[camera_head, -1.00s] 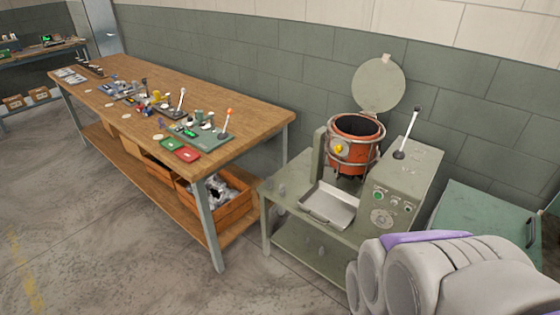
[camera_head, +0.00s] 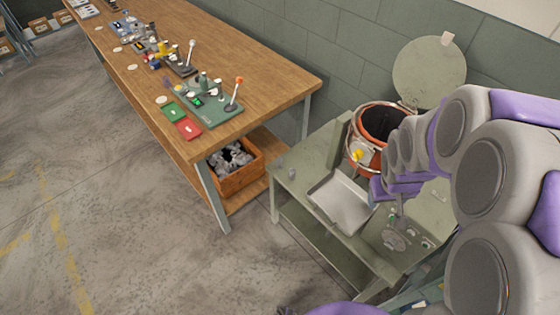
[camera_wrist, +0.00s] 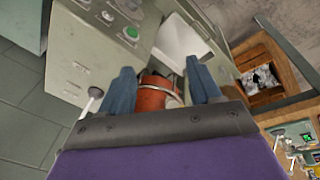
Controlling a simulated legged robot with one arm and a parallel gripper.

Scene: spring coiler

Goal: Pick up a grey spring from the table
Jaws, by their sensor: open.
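A small grey piece (camera_head: 291,174) stands near the left edge of the grey-green machine table (camera_head: 300,196). It is too small to tell whether it is a spring. No spring shows clearly in either view. My gripper (camera_wrist: 161,80) is open in the wrist view, its two blue fingers apart with nothing held between them. Beyond the fingers are the orange-red pot (camera_wrist: 155,97) and the silver tray (camera_wrist: 182,42). In the head view my arm reaches over the right of the machine table and hides part of the pot and control box.
A wooden workbench (camera_head: 225,62) on the left carries levers and green and red plates. A wooden crate (camera_head: 238,180) of grey pieces sits on its lower shelf. The pot's round lid (camera_head: 428,72) stands raised. Floor left of the bench is clear.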

